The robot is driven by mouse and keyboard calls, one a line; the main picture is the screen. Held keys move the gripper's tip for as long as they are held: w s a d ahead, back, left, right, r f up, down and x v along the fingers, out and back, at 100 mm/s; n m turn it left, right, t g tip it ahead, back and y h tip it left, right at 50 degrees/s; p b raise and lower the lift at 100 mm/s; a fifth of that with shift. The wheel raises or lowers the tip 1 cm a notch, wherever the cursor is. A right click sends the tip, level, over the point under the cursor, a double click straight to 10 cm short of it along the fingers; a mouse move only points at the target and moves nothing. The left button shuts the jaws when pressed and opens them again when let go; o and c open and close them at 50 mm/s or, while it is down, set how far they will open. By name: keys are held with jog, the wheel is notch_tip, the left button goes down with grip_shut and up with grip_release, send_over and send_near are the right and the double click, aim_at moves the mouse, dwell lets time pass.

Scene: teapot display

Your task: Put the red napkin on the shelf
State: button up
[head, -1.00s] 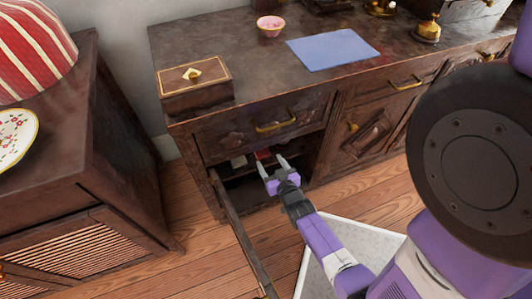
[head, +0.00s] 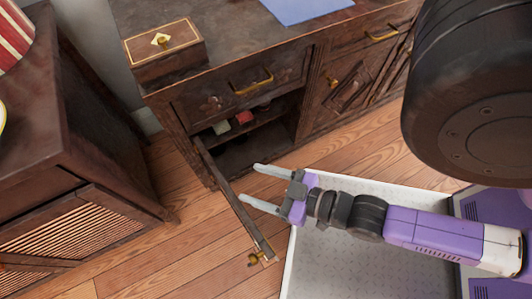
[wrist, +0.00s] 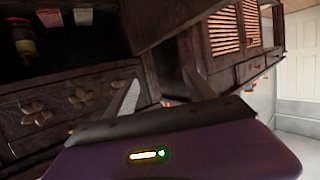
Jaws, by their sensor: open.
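A small red folded cloth, likely the red napkin (head: 243,117), is on the shelf inside the open compartment of the dark wooden cabinet (head: 330,62). A pale cloth (head: 222,127) lies to its left. In the wrist view, which looks upside down, the red cloth (wrist: 49,18) and pale cloth (wrist: 82,16) show at the top left. My gripper (head: 252,184) is open and empty, outside the compartment, pointing left towards the open door (head: 235,205). Its two fingers also show in the wrist view (wrist: 160,88). Nothing is between them.
A dark bottle-like item (wrist: 25,47) stands near the red cloth. The open door sticks out close to my fingertips. A wooden box (head: 163,50) and a blue cloth (head: 300,8) are on the cabinet top. Another cabinet (head: 85,130) stands at left, with bare floor between.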

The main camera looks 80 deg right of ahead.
jog(key=s+a+r+n+y, duration=0.1)
jog(key=a+r, duration=0.1)
jog(key=r, duration=0.2)
jog(key=s+a+r+n+y, duration=0.1)
jog(key=r+y, duration=0.1)
jog(key=r, duration=0.3)
jog(key=shift+s+a+r, duration=0.15)
jog(key=shift+s+a, duration=0.1)
jog(key=shift+a, duration=0.1)
notch_tip(320, 180, up, 27)
jog(key=p, duration=2.7)
jog(key=shift+c, duration=0.4)
